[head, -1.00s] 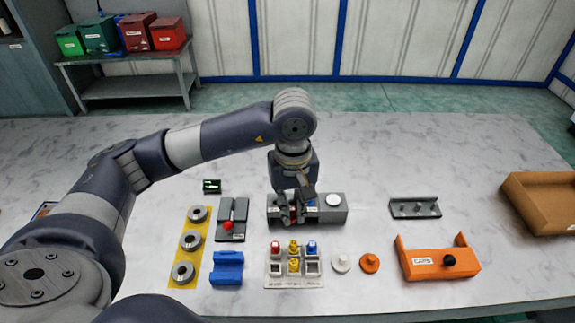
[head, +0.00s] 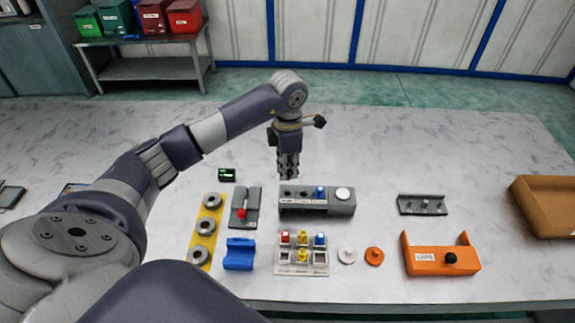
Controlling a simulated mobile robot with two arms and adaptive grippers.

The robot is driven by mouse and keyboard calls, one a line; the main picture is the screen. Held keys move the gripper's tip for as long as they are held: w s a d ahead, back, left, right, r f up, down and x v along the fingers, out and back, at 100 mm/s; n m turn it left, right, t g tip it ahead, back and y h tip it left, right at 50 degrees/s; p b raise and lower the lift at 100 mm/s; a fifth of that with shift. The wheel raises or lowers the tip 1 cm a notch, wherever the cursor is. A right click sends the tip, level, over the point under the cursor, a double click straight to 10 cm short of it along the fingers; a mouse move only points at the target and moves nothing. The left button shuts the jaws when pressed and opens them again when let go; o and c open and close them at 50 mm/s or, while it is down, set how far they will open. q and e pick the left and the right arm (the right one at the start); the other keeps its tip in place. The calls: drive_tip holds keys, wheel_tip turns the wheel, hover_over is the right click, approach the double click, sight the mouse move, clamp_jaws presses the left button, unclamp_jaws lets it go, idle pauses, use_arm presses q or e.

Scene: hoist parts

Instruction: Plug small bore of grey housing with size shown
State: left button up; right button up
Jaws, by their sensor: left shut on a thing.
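The grey housing (head: 317,209) lies mid-table, a long block with dark bores in its top left part. A blue plug (head: 320,191) stands in it, and a white round cap (head: 343,193) is at its right end. A small black display (head: 227,175) with green characters, too small to read, stands behind left. A pale tray (head: 302,270) in front holds red, yellow and blue plugs. My left gripper (head: 288,176) points down, above and behind the housing's left end. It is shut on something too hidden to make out. My right gripper is not in view.
Left of the housing are a grey fixture with a red knob (head: 241,213), a yellow strip with metal rings (head: 205,228) and a blue block (head: 239,254). White (head: 347,255) and orange (head: 374,256) caps, an orange holder (head: 441,262) and a grey rack (head: 422,205) are right.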

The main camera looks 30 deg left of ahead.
use_arm(q)
drive_tip(key=b, duration=0.4)
hover_over(288, 187)
drive_tip(key=s+d, duration=0.1)
drive_tip(key=s, duration=0.1)
wheel_tip(288, 187, down, 6)
drive_tip(key=shift+d+r, duration=0.1)
drive_tip(key=shift+r, duration=0.05)
drive_tip(key=shift+f, duration=0.25)
idle(1.1)
drive_tip(key=shift+f+b, duration=0.75)
drive_tip(key=shift+b, duration=0.15)
idle(1.1)
drive_tip(key=shift+f+b, duration=0.25)
drive_tip(key=shift+b, duration=0.3)
idle(2.7)
